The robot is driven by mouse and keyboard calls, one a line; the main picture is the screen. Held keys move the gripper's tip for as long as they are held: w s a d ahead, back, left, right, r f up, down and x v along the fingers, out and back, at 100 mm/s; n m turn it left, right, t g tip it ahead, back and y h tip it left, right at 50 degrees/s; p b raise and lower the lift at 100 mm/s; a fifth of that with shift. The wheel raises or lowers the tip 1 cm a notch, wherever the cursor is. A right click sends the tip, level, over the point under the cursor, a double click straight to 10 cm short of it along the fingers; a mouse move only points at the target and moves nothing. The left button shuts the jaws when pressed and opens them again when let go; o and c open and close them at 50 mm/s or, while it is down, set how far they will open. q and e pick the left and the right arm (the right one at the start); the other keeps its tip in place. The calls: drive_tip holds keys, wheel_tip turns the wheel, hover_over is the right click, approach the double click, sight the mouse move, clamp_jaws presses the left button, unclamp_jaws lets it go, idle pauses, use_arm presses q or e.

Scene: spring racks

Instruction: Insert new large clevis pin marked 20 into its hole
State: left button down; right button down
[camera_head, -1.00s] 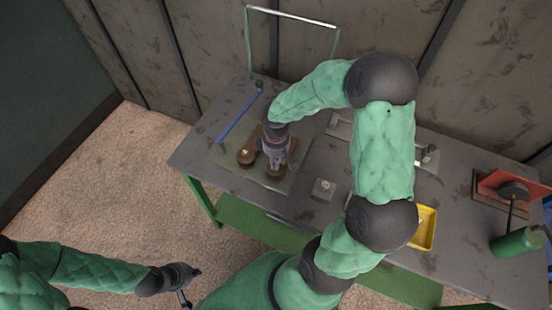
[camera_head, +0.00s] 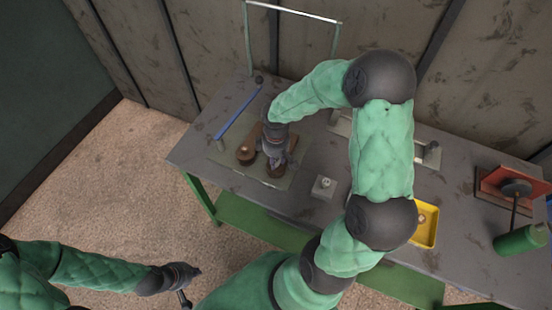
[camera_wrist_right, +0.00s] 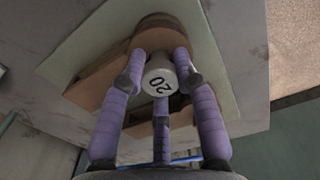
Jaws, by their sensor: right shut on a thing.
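The white-headed pin marked 20 (camera_wrist_right: 160,80) sits between the purple fingers of my right gripper (camera_wrist_right: 160,82), which is shut on it. Its lower part is hidden. Behind the head is a brown bracket (camera_wrist_right: 112,70) with a rounded end on a pale mat (camera_wrist_right: 210,60). In the head view my right gripper (camera_head: 277,162) is over the right part of the brown bracket, whose left end (camera_head: 245,153) shows beside it. Whether the pin is in a hole cannot be seen. My left gripper (camera_head: 188,285) is empty above the floor at lower left, its fingers apart.
On the grey table stand a small grey block (camera_head: 323,188), a yellow tray (camera_head: 428,236) partly behind my right arm, a blue bar (camera_head: 238,115), a green cylinder (camera_head: 520,241) and a red stand (camera_head: 490,183). A thin frame rises at the back edge.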

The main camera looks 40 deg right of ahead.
drive_tip(key=shift+f, duration=0.2)
drive_tip(key=c, duration=0.9)
unclamp_jaws()
drive_tip(key=shift+o, duration=0.2)
wheel_tip(320, 180, up, 12)
